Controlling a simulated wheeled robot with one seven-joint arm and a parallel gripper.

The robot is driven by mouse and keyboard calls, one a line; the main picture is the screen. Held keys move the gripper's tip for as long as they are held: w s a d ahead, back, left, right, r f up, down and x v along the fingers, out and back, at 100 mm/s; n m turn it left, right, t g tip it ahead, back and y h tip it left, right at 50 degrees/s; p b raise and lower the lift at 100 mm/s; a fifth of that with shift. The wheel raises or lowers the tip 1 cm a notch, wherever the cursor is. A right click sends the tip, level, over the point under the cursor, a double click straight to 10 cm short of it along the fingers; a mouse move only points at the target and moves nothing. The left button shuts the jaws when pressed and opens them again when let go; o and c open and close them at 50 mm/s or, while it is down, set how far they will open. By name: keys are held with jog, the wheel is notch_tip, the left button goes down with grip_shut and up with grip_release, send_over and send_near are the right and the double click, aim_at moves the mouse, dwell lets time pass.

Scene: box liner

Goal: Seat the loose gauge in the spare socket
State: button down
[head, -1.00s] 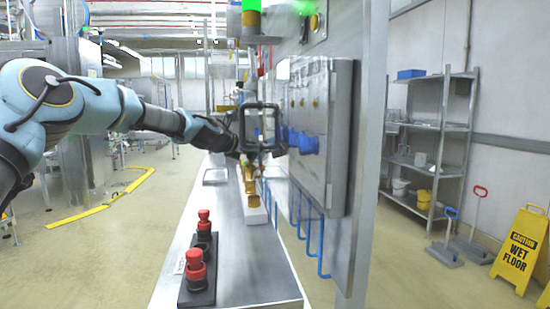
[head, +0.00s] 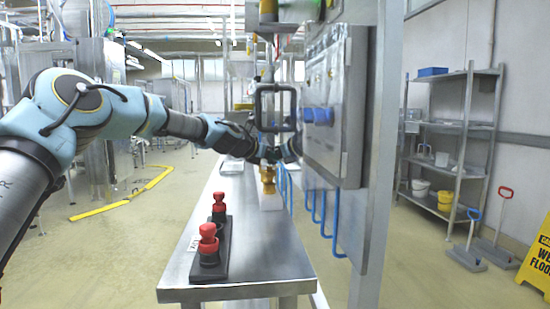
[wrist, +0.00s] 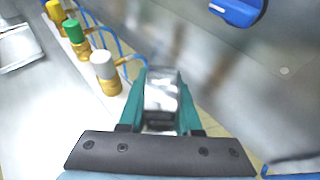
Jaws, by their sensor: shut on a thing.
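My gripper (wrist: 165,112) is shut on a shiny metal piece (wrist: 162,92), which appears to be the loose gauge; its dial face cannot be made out. The teal fingers sit on either side of it. Left of it in the wrist view is a row of brass fittings with a white cap (wrist: 104,66), a green cap (wrist: 73,31) and a yellow cap (wrist: 56,10). In the head view my gripper is mostly hidden among dark parts above a brass fitting (head: 267,178) on a white block (head: 270,200). I cannot pick out the spare socket.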

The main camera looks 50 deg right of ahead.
aim_at(272, 170)
jog(key=shift+f, duration=0.4)
jog(key=shift+a+f+b, duration=0.1)
jog(key=shift+f+b, duration=0.7)
jog(key=shift+f, duration=0.75)
dwell(0.6)
jog(key=c, duration=0.9)
grip_release()
jog(key=shift+f, duration=0.15)
jog(key=shift+c, duration=0.2)
jog(key=o, duration=0.4)
jog(key=shift+r, duration=0.3)
jog(key=shift+r, duration=0.1)
jog(key=shift+a+r, duration=0.15)
jog(key=shift+a, duration=0.15)
jog(key=b+v, duration=0.2)
jog(key=v, duration=0.8)
